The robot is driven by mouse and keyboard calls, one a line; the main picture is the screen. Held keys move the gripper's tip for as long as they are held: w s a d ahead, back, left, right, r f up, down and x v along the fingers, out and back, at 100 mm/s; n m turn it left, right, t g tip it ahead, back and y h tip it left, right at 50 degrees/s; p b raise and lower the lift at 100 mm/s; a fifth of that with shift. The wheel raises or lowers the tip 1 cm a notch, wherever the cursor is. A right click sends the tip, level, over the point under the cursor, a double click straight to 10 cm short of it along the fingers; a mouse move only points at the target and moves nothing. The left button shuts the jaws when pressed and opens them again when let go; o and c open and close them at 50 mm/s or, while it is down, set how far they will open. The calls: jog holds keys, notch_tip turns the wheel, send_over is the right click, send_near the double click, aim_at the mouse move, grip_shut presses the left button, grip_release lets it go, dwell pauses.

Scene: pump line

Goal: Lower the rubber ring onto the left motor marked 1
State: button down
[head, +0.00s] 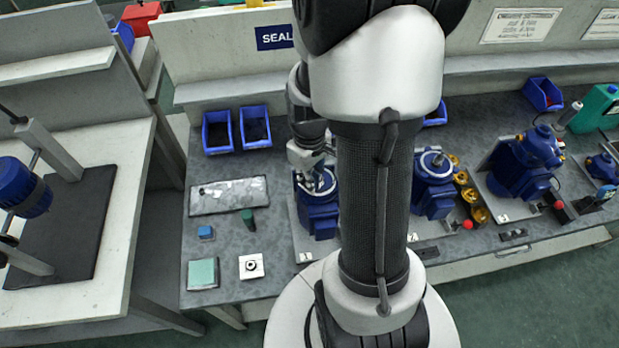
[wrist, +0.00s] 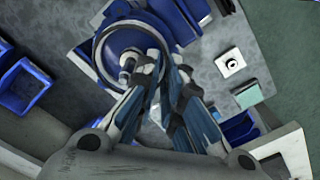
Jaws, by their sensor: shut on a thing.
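The left motor (head: 318,212) is blue and stands upright behind a small white number plate (head: 304,257) on the bench. My gripper (head: 318,172) is right over its round top, seen partly from behind my arm. In the wrist view the motor's round blue top (wrist: 117,45) has a light shaft in its middle. There my gripper (wrist: 160,62) has its fingertips close together at the top's rim. It is shut on the rubber ring, whose thin outline is hard to tell from the rim. I cannot tell whether the ring touches the motor.
A second blue motor (head: 434,190) stands to the right, with yellow parts (head: 470,195) beside it. A larger blue pump (head: 525,165) is farther right. Blue bins (head: 217,132) are at the back left. A grey tray (head: 228,196) and small blocks lie left of the motor.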

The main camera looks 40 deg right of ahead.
jog(key=shift+f+b, duration=0.3)
jog(key=shift+f, duration=0.1)
dwell(0.3)
jog(key=c, duration=1.7)
grip_release()
jog(key=shift+o, duration=0.2)
notch_tip(320, 180, up, 9)
jog(key=p, duration=0.7)
jog(key=shift+p, duration=0.35)
